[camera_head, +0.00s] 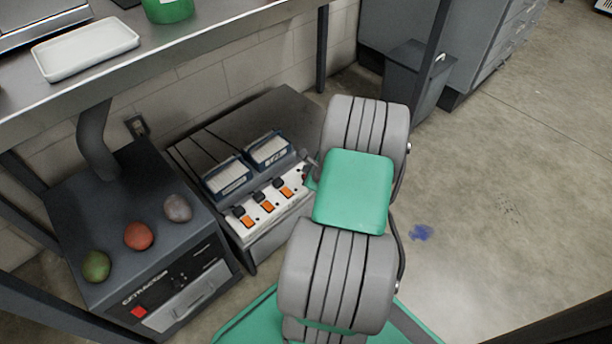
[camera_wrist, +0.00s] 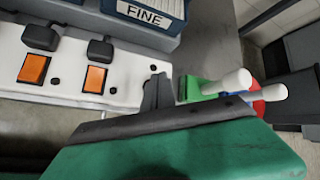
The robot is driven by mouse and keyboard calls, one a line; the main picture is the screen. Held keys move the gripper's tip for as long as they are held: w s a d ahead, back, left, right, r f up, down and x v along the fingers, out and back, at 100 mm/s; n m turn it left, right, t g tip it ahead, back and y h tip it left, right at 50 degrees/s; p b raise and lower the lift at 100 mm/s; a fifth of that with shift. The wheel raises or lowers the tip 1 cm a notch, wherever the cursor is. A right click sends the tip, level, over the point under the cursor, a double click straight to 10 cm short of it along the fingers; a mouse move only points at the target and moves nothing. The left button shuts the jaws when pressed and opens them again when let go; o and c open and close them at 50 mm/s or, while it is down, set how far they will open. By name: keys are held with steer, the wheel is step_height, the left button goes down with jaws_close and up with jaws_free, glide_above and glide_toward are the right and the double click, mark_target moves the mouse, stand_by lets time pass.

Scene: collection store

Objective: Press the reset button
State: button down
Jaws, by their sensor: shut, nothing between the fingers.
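No label reading reset is legible. A white control panel (camera_head: 268,207) on a grey bench unit carries several orange switches (camera_head: 264,202) with black knobs above them; two orange switches (camera_wrist: 33,68) also show in the wrist view. At the panel's right end, a round red part with a blue edge (camera_wrist: 257,98) sits behind two white pegs (camera_wrist: 228,83) and a green block (camera_wrist: 192,88), partly hidden. My gripper (camera_wrist: 158,88) is shut and empty, its dark fingers over the panel's right end, left of the green block. In the head view my arm hides part of that end.
Blue-framed boxes (camera_head: 228,178), one marked FINE in the wrist view, stand behind the switches. A steel shelf (camera_head: 200,45) overhangs; floor at right is clear.

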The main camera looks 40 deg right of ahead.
steer(key=shift+f, duration=0.1)
steer(key=shift+f, duration=0.3)
steer(key=shift+f+b, duration=0.4)
stand_by(0.7)
steer(key=shift+r, duration=0.1)
steer(key=shift+r+p, duration=0.7)
steer(key=shift+p, duration=0.2)
step_height(320, 180, up, 5)
steer(key=p, duration=0.5)
steer(key=shift+r, duration=0.1)
